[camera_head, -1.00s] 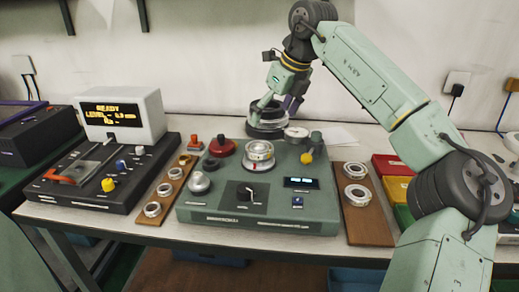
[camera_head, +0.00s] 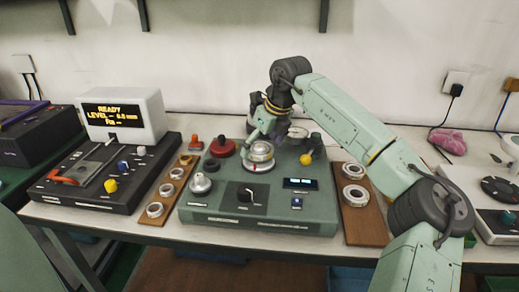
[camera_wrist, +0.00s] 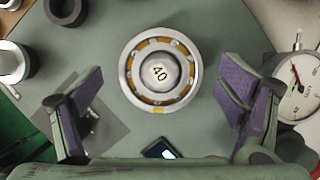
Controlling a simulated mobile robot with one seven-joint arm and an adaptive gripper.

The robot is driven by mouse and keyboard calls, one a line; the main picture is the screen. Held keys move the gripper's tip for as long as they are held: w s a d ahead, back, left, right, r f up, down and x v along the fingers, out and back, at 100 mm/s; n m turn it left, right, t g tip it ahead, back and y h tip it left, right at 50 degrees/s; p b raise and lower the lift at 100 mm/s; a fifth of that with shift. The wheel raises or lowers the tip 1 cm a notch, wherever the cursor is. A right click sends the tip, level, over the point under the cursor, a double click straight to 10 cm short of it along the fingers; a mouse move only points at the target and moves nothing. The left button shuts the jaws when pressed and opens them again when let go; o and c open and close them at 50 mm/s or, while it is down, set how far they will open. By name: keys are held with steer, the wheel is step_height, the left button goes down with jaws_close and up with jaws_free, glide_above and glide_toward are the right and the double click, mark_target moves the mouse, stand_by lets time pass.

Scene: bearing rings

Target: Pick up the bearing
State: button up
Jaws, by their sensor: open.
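The bearing (camera_wrist: 134,82) shows in the wrist view as a silver ring with an orange-gold cage and balls, around a central hub marked "40". It sits on top of the green test unit (camera_head: 220,216), and in the head view the bearing (camera_head: 259,156) is partly behind my gripper. My gripper (camera_wrist: 160,88) is open, with its purple-padded fingers to the left and right of the bearing in the wrist view, apart from it and empty. In the head view my gripper (camera_head: 260,138) is close above the bearing; the exact height gap is unclear.
A dial gauge (camera_wrist: 302,88) stands close to the right finger. A yellow ball-ended knob (camera_head: 306,159) and a red knob (camera_head: 221,148) are on the unit. Wooden boards with rings lie left (camera_head: 150,205) and right (camera_head: 362,228). A black device (camera_head: 85,190) stands farther left.

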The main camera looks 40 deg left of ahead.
steer(key=shift+c, duration=0.5)
steer(key=shift+r, duration=0.1)
steer(key=c, duration=1.6)
steer(key=shift+o, duration=0.2)
steer(key=shift+r+b, duration=0.5)
steer(key=shift+r, duration=0.9)
steer(key=shift+s+d+r, duration=0.1)
steer(key=shift+s+r, duration=0.1)
steer(key=shift+r, duration=0.1)
steer(key=s+d+b, duration=0.1)
steer(key=s, duration=0.3)
steer(key=s+d+r+b, duration=0.1)
steer(key=s+d+b, duration=0.1)
steer(key=s, duration=0.3)
steer(key=s+d+b, duration=0.2)
steer(key=s, duration=0.2)
steer(key=shift+s+d+r, duration=0.2)
steer(key=shift+s+d, duration=0.05)
steer(key=shift+s, duration=0.15)
steer(key=shift+s+d+r+p, duration=0.1)
steer(key=shift+s+r+p, duration=0.05)
steer(key=shift+r+p, duration=1)
steer(key=shift+s+r+p, duration=0.15)
steer(key=shift+r+p, duration=0.65)
steer(key=shift+r, duration=0.65)
